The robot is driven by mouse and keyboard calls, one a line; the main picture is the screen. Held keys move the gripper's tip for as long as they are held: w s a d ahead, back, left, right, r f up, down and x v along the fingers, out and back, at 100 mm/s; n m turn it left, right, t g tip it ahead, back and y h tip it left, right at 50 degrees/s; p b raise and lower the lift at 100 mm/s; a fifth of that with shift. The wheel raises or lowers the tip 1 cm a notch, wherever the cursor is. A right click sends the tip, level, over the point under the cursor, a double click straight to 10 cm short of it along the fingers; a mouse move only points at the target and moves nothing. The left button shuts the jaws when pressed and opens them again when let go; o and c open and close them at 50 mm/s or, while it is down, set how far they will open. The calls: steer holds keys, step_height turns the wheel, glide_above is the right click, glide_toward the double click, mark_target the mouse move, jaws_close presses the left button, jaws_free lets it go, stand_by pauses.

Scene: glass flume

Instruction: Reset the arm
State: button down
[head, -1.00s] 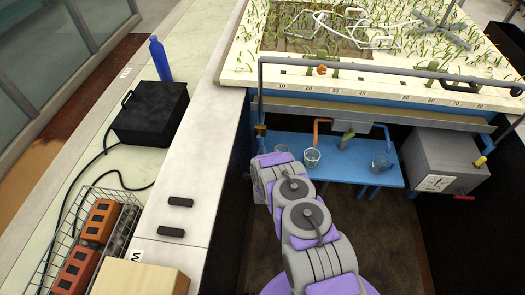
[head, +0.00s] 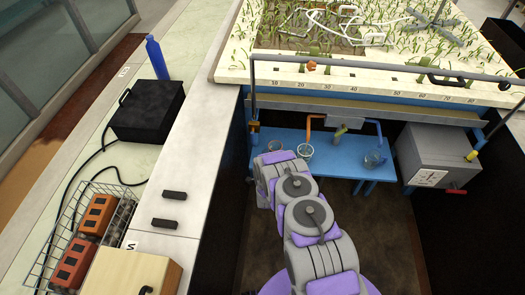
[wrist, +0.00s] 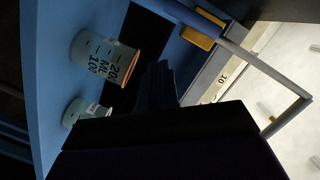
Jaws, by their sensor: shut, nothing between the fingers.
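My arm reaches forward and up the picture in the head view, folded over the dark floor in front of the blue bench. The fingers of my gripper (wrist: 157,85) show as a dark shape in the middle of the wrist view. They are shut, with nothing seen between them. My gripper's end is hidden behind the arm links in the head view. A clear beaker with printed marks (wrist: 103,57) stands to the left of the fingers in the wrist view, apart from them.
A blue bench (head: 345,165) holds beakers (head: 305,150) below the flume's planted bed (head: 355,73). A grey box (head: 437,155) stands right. At left are a black box (head: 146,110), a blue bottle (head: 157,57), a wire basket with orange blocks (head: 85,235) and a wooden box (head: 130,273).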

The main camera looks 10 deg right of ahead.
steer(key=s+a, duration=0.3)
steer(key=s, duration=0.4)
steer(key=w+r+n+g+y, duration=0.15)
steer(key=w+r+g, duration=0.35)
steer(key=r, duration=0.5)
steer(key=s+a+r+n+g+b, duration=0.1)
steer(key=s+r+n+g, duration=0.1)
steer(key=s+r, duration=0.35)
steer(key=s+r+n+g, duration=0.2)
steer(key=s+r, duration=0.1)
steer(key=r, duration=0.6)
steer(key=s+r+n+g, duration=0.2)
steer(key=s+r, duration=0.3)
steer(key=s, duration=0.9)
steer(key=s+r+n+g+b, duration=0.1)
steer(key=s+r+g, duration=0.3)
steer(key=s, duration=1)
steer(key=s+d+r+n+g+y+b, duration=0.1)
steer(key=s+r+n+g, duration=0.2)
steer(key=s+r, duration=0.5)
steer(key=s+n, duration=0.1)
steer(key=s, duration=0.6)
